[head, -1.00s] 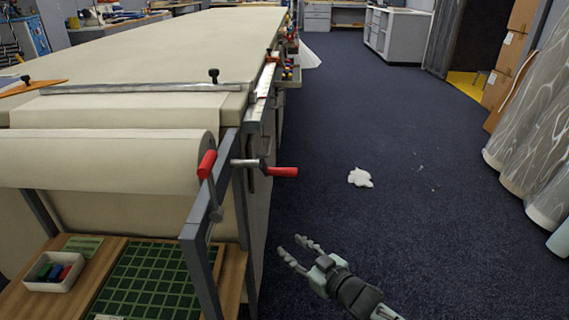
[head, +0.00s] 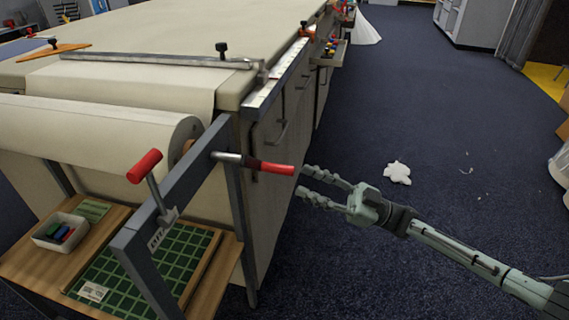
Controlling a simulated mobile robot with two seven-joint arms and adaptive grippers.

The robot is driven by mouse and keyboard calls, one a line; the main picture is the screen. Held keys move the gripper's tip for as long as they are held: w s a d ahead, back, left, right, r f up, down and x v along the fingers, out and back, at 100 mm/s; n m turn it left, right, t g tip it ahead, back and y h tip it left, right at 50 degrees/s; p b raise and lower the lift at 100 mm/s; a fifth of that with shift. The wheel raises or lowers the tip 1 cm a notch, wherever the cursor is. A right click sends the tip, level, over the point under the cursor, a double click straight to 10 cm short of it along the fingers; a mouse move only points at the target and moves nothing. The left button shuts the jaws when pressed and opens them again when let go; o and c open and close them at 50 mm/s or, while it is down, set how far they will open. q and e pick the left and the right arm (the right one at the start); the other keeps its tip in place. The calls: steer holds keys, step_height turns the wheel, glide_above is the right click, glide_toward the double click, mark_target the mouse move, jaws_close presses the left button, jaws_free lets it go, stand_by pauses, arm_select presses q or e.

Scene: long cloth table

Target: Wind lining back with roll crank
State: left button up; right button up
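The cream lining is wound on a wide roll (head: 95,130) at the table's near end, and a sheet of lining (head: 130,82) lies on the tabletop behind it. The roll crank has a red grip (head: 277,168) on a metal shaft, sticking out to the right of the grey roll frame (head: 180,190). My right gripper (head: 303,181) is open and empty. Its fingertips are close to the outer end of the red grip; I cannot tell whether they touch it. My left gripper is out of view.
A red T-shaped lever (head: 145,166) stands on the frame's near bar. A metal bar (head: 150,60) with black knobs lies across the lining. Below is a wooden shelf with a green gridded mat (head: 170,262) and a white tray (head: 42,240). The floor at right is mostly clear, with a white scrap (head: 397,172).

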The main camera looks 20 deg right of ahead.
mark_target(279, 170)
steer(key=p+x, duration=0.1)
steer(key=x, duration=0.5)
steer(key=shift+a+r, duration=0.25)
steer(key=shift+w+a+r, duration=0.2)
steer(key=shift+w+a, duration=0.1)
steer(key=shift+a, duration=0.25)
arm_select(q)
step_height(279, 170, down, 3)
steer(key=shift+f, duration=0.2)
arm_select(e)
jaws_close()
